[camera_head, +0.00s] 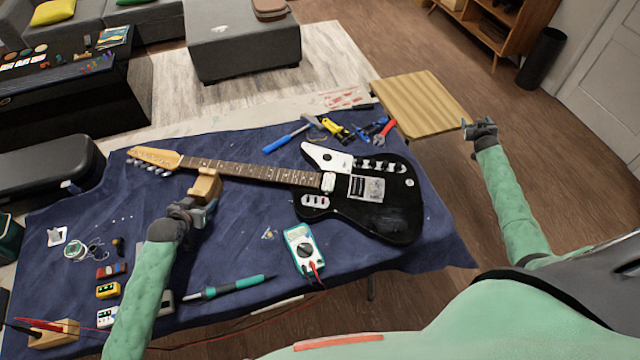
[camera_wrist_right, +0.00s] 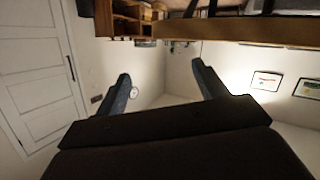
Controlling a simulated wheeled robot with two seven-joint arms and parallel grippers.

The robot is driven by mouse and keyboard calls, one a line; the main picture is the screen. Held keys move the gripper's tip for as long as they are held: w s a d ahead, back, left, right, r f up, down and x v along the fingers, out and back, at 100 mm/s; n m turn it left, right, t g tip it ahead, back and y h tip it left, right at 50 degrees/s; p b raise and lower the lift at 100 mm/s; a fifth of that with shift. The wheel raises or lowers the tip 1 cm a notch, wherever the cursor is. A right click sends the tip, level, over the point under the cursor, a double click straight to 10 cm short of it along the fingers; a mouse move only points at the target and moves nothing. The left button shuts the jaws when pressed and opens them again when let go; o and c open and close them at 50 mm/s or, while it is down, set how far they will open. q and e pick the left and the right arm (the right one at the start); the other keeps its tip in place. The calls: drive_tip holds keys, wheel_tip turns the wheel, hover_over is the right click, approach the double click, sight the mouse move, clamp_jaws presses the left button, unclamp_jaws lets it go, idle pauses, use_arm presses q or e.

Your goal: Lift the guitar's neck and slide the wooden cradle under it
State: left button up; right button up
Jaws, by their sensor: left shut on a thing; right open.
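The black electric guitar (camera_head: 385,205) lies on the blue cloth, its neck (camera_head: 250,172) pointing left to a light wood headstock (camera_head: 155,157). The small wooden cradle (camera_head: 206,187) is at the near side of the neck, close to the headstock end. My left gripper (camera_head: 203,207) is shut on the cradle from the near side. The cradle's top overlaps the neck's near edge in the picture; I cannot tell whether they touch. My right gripper (camera_head: 480,125) is open and empty, off to the right of the table; its spread fingers show in the right wrist view (camera_wrist_right: 163,78).
A multimeter (camera_head: 303,248) and a soldering iron (camera_head: 232,287) lie in front of the neck. A blue screwdriver (camera_head: 287,138) and pliers (camera_head: 340,132) lie behind the guitar. A solder spool (camera_head: 75,252) and small boxes are at left. A slatted wooden surface (camera_head: 425,103) stands at back right.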

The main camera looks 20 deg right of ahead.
drive_tip(key=w+a+r, duration=0.2)
drive_tip(key=w+r, duration=0.5)
drive_tip(key=r, duration=0.1)
drive_tip(key=w+a+f+y, duration=0.1)
drive_tip(key=w+a+y, duration=0.1)
drive_tip(key=w+a, duration=0.65)
drive_tip(key=w+a+r+n+g+y, duration=0.15)
drive_tip(key=w+a, duration=0.25)
drive_tip(key=a, duration=1.4)
drive_tip(key=w+a+n+g+y, duration=0.2)
drive_tip(key=w+a+n+y, duration=0.1)
drive_tip(key=a, duration=1.4)
drive_tip(key=s+a+n+g+y, duration=0.1)
drive_tip(key=s+a+n+g, duration=0.15)
drive_tip(key=a, duration=0.85)
drive_tip(key=s+a+n+g+y, duration=0.1)
drive_tip(key=s+a+n+g, duration=0.15)
drive_tip(key=a, duration=0.85)
drive_tip(key=n+g+h, duration=0.3)
drive_tip(key=n+g, duration=0.3)
hover_over(272, 173)
drive_tip(key=w+a, duration=0.1)
drive_tip(key=shift+w+a+r+m+t, duration=0.1)
drive_tip(key=shift+w+r+m+t, duration=0.15)
drive_tip(key=shift+r, duration=0.15)
drive_tip(key=shift+s+f+h, duration=0.2)
drive_tip(key=shift+s+h, duration=0.05)
drive_tip(key=shift+s, duration=0.2)
drive_tip(key=shift+x, duration=4.3)
